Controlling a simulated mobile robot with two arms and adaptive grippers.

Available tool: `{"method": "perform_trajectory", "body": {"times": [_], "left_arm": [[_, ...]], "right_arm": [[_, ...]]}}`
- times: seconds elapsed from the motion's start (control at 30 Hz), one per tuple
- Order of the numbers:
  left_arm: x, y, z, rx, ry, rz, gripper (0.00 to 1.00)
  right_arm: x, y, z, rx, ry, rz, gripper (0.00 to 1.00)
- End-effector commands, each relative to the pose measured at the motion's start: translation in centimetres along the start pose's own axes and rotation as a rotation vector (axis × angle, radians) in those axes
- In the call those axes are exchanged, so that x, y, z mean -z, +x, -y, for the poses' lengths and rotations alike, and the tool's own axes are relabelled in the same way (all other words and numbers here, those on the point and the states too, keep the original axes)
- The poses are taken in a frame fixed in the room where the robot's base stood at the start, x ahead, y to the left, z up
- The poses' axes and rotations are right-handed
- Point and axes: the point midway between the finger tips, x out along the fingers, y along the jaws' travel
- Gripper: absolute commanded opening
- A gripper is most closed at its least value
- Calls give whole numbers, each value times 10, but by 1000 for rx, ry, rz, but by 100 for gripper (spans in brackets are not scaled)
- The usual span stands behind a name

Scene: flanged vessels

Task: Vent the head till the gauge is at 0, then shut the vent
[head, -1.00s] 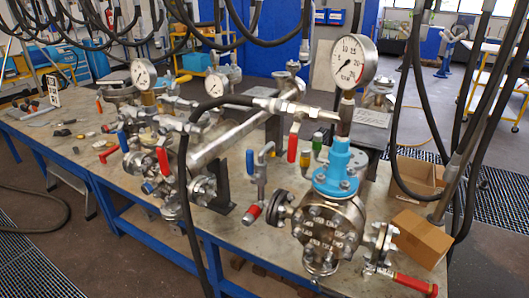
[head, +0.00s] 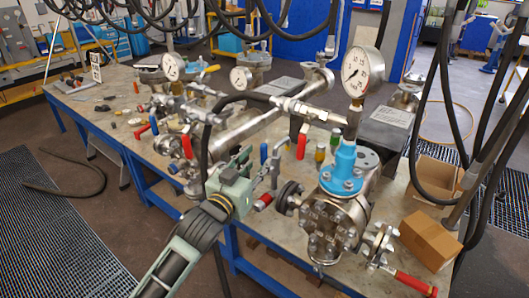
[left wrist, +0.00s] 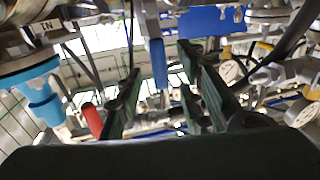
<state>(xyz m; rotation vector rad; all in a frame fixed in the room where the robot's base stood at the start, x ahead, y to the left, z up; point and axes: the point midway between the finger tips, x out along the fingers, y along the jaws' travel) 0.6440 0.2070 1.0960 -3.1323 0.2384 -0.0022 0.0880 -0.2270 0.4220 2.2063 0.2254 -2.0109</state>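A large round white gauge (head: 362,72) stands on a stem above the flanged vessel (head: 333,220) with the blue collar (head: 342,170). Its dark needle shows, but I cannot read its value surely. A blue lever handle (head: 264,153) stands upright on a thin bent pipe left of this vessel. My left gripper (head: 246,160) is just left of this pipe. In the left wrist view my left gripper (left wrist: 160,88) has its dark green fingers apart, with a blue handle (left wrist: 159,62) between or just beyond them. A red-handled lever (head: 400,280) sits at the vessel's lower right. My right gripper is out of view.
A red lever (head: 302,142) hangs from the hose fitting close by. Two smaller gauges (head: 241,78) (head: 173,67) and more pipework crowd the bench behind. Black hoses hang overhead and at right. A cardboard box (head: 431,236) sits on the bench's right end.

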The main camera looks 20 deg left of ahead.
Motion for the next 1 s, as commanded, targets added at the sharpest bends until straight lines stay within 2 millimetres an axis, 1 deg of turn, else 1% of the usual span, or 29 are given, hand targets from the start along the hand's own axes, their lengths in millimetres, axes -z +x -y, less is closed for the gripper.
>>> {"method": "perform_trajectory", "body": {"times": [0.03,0.1,0.3,0.47,0.7,0.77,1.0], "left_arm": [[3,9,0,1,-1,-1,35],[3,20,0,1,-1,0,35],[1,41,0,1,-1,1,35],[0,47,0,0,-1,0,35],[-1,48,0,0,-1,1,35],[-1,48,0,0,-1,1,30],[-1,48,0,0,-1,1,9]], "right_arm": [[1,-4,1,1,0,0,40],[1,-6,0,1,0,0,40],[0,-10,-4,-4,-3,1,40],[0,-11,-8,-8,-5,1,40],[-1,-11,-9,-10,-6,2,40],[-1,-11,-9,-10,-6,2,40],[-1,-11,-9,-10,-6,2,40]]}}
